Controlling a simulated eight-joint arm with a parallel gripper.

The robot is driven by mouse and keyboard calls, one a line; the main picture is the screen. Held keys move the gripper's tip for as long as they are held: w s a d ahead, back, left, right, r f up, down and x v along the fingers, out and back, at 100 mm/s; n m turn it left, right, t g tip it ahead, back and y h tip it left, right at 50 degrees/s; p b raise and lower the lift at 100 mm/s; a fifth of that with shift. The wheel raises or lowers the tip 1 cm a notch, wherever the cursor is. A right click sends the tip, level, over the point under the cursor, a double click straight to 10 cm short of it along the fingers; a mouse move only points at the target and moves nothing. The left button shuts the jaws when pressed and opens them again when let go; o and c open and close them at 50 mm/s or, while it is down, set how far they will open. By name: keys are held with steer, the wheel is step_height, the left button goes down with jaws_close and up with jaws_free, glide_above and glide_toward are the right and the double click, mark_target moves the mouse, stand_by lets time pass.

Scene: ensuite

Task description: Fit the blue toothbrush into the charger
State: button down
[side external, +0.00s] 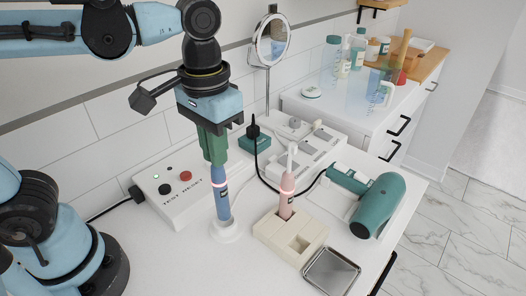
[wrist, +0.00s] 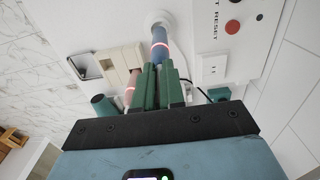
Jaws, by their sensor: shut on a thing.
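The blue toothbrush (side external: 221,200) stands roughly upright with a glowing pink-white ring around it. My gripper (side external: 216,158) is shut on its upper part, with green fingers pointing down. The charger (side external: 226,234) is a round white base on the counter, directly under the toothbrush. The toothbrush's lower end meets the charger in the side view; I cannot tell whether it is fully seated. In the wrist view the toothbrush (wrist: 159,42) runs from the green fingers (wrist: 159,72) to the white charger (wrist: 158,18). Its head is hidden by the fingers.
A pink toothbrush (side external: 286,200) stands in a beige holder (side external: 268,235) to the right. A white test/reset box (side external: 165,205) stands left. A round mirror (side external: 271,42) and dark cable (side external: 258,165) are behind.

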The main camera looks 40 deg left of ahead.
steer(key=shift+f, duration=1.75)
steer(key=c, duration=1.2)
jaws_free()
steer(key=shift+c, duration=0.2)
step_height(320, 180, up, 12)
steer(key=w+a+f+t, duration=0.3)
steer(key=a+f+t, duration=0.4)
steer(key=a+f, duration=0.3)
step_height(320, 180, down, 3)
steer(key=shift+f, duration=0.1)
